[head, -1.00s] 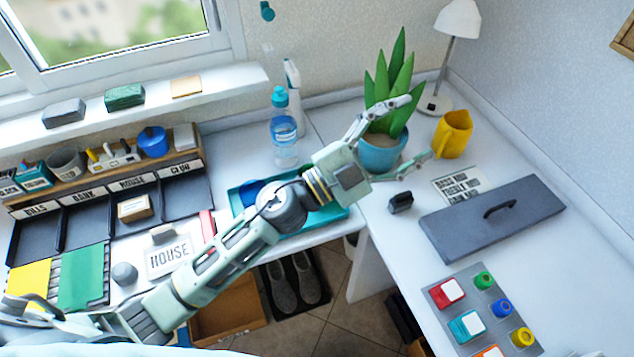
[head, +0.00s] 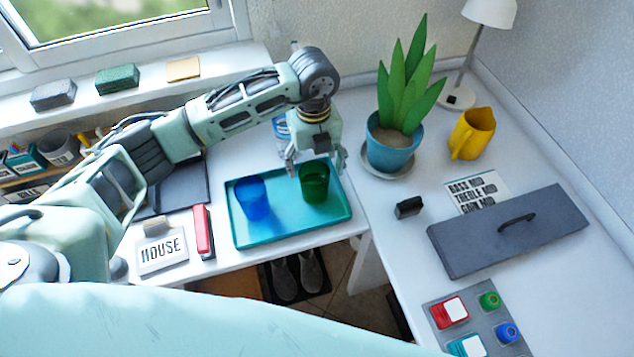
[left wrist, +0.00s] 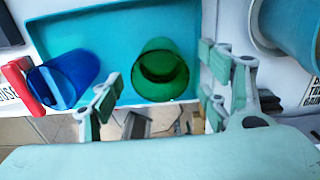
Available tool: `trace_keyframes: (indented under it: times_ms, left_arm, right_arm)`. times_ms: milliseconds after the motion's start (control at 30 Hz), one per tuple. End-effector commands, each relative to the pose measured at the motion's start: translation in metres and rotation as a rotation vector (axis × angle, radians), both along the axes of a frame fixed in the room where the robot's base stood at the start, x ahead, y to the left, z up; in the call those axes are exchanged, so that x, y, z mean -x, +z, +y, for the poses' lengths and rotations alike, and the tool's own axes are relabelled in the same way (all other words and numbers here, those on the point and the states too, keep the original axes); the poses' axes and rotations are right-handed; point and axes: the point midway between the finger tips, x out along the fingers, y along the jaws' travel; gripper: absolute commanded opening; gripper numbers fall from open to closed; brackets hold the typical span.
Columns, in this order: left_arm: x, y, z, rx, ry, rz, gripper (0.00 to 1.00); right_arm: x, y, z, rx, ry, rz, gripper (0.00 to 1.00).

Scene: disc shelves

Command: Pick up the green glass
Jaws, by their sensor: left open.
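The green glass (head: 314,184) stands upright on the right part of a teal tray (head: 275,239). A blue glass (head: 252,199) stands to its left on the same tray. My left gripper (head: 315,165) points down just above and behind the green glass, open, with nothing between its fingers. In the left wrist view the green glass (left wrist: 160,72) shows between and beyond the two spread fingers (left wrist: 158,104), with the blue glass (left wrist: 66,80) to the left. My right gripper is not in view.
A potted plant (head: 391,140) stands right of the tray, with a yellow jug (head: 473,134) beyond it. A red object (head: 203,232) and a HOUSE card (head: 162,252) lie left of the tray. A bottle (head: 281,128) is partly hidden behind my gripper.

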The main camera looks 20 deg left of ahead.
Motion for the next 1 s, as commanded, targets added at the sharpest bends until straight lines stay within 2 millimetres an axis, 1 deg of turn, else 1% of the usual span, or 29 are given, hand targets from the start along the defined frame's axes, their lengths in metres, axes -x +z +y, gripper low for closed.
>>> trace_keyframes:
  times_ms: [33,167,367,400,500,600,800,1000]
  left_arm:
    - [0.002,-0.006,0.000,0.000,-0.001,0.005,0.70]
    - [0.002,-0.020,-0.001,0.002,-0.002,0.005,0.70]
    - [0.006,-0.048,0.001,0.003,-0.004,0.006,0.70]
    - [0.005,-0.055,0.001,0.003,-0.003,0.005,0.70]
    - [0.005,-0.065,0.000,0.004,-0.004,0.003,0.70]
    - [0.005,-0.070,0.000,0.005,-0.004,0.002,0.70]
    - [0.004,-0.070,0.000,0.006,-0.005,0.001,0.69]
    - [0.004,-0.070,0.000,0.006,-0.005,0.001,0.52]
  right_arm:
    - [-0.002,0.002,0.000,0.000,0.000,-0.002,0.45]
    - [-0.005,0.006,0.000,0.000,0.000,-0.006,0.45]
    - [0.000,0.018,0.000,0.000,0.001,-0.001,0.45]
    - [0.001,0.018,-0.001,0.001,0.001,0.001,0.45]
    - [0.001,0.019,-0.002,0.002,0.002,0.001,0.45]
    - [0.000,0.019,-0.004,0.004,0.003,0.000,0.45]
    - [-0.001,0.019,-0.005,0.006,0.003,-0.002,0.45]
    - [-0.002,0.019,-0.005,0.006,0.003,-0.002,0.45]
